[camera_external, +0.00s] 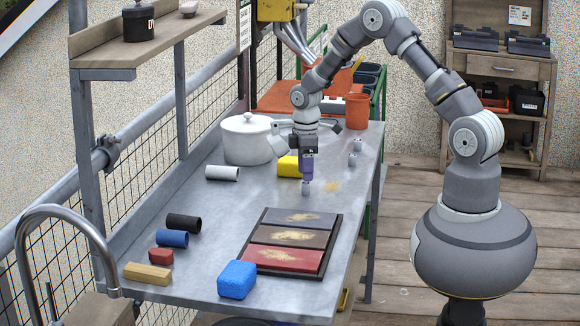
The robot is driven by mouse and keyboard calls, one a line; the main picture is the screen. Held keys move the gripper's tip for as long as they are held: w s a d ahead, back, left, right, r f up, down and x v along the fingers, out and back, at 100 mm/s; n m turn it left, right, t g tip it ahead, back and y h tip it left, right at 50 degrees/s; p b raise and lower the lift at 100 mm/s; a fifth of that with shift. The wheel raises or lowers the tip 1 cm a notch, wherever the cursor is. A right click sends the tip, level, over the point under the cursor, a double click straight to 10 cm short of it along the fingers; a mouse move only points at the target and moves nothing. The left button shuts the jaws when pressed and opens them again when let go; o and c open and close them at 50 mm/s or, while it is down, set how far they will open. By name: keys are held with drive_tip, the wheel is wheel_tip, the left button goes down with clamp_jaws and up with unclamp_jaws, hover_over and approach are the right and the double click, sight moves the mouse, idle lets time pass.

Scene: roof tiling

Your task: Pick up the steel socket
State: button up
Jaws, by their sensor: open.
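My gripper (306,179) points straight down over the middle of the steel worktable (205,262). A small light-grey piece (305,188) shows right at its fingertips, low over the tabletop. It looks like a steel socket, but it is too small to tell whether the fingers are around it or just above it. Two more small grey metal pieces stand to the right, one nearer (352,160) and one farther back (357,146). I cannot tell for sure which of these is the steel socket.
A white pot (247,139) and a yellow block (288,167) stand close behind and left of my gripper. A black tray (326,252) with three coloured panels lies in front. A blue sponge (237,280), dark rolls and small blocks lie front left. An orange cup (357,111) stands behind.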

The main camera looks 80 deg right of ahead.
sight(306, 184)
drive_tip(key=f+b, duration=0.1)
drive_tip(key=f, duration=0.1)
drive_tip(key=f+b, duration=0.1)
drive_tip(key=f, duration=0.1)
drive_tip(key=shift+s+a+f, duration=0.15)
drive_tip(key=shift+a, duration=0.05)
drive_tip(key=shift+f, duration=0.35)
drive_tip(key=shift+r, duration=0.1)
clamp_jaws()
wheel_tip(306, 184, up, 4)
drive_tip(key=shift+f+p, duration=0.25)
drive_tip(key=shift+p, duration=0.65)
drive_tip(key=s+a+p, duration=0.1)
drive_tip(key=s+a, duration=0.1)
drive_tip(key=s, duration=0.2)
drive_tip(key=s+a+r+p, duration=0.1)
drive_tip(key=s+a, duration=0.1)
drive_tip(key=s, duration=0.3)
drive_tip(key=s+a+p, duration=0.1)
drive_tip(key=s+a, duration=0.2)
drive_tip(key=s, duration=0.2)
drive_tip(key=shift+a+r+p, duration=0.1)
drive_tip(key=shift+r+p, duration=0.15)
drive_tip(key=shift+p, duration=0.05)
